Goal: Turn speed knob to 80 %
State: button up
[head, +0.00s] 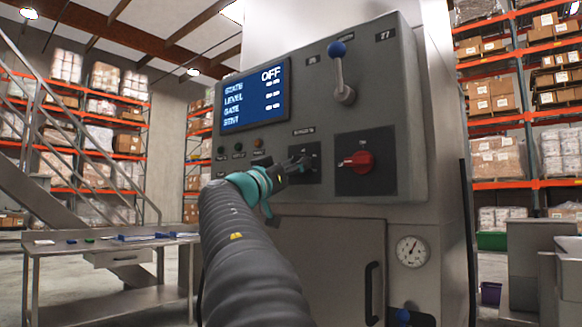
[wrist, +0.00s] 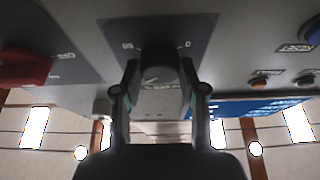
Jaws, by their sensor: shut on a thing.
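The speed knob (wrist: 158,58) is a dark knob on a dark square plate, with printed scale marks around it that I cannot read surely. My gripper (wrist: 158,82) has one finger on each side of the knob and is shut on it. In the head view my gripper (head: 290,170) reaches the plate (head: 311,172) from the left and hides most of the knob. The knob's pointer and setting cannot be read. The blue display (head: 253,95) shows OFF in its top row.
A red rotary switch (head: 360,162) sits just right of the knob plate. Small indicator buttons (head: 258,144) are to the left. Below are a cabinet door handle (head: 372,292) and a gauge (head: 412,251). A metal table (head: 100,250) stands left.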

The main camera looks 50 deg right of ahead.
jog(key=shift+d+f+m+g+b, duration=0.15)
jog(key=shift+m+g+b, duration=0.65)
jog(key=shift+m+b, duration=0.4)
jog(key=shift+w+r+m+g+y, duration=0.1)
jog(key=shift+m+g+y, duration=0.6)
jog(key=shift+m, duration=1.45)
jog(key=shift+w+r+m+g+y, duration=0.2)
jog(key=shift+m+g, duration=0.9)
jog(key=shift+m, duration=1.1)
jog(key=shift+r+m+g+y, duration=0.1)
jog(key=shift+m+g+y, duration=0.6)
jog(key=shift+m, duration=1.45)
jog(key=shift+m+g, duration=0.3)
jog(key=shift+m, duration=0.2)
jog(key=o, duration=1.2)
jog(key=shift+d, duration=0.1)
jog(key=shift+c, duration=0.2)
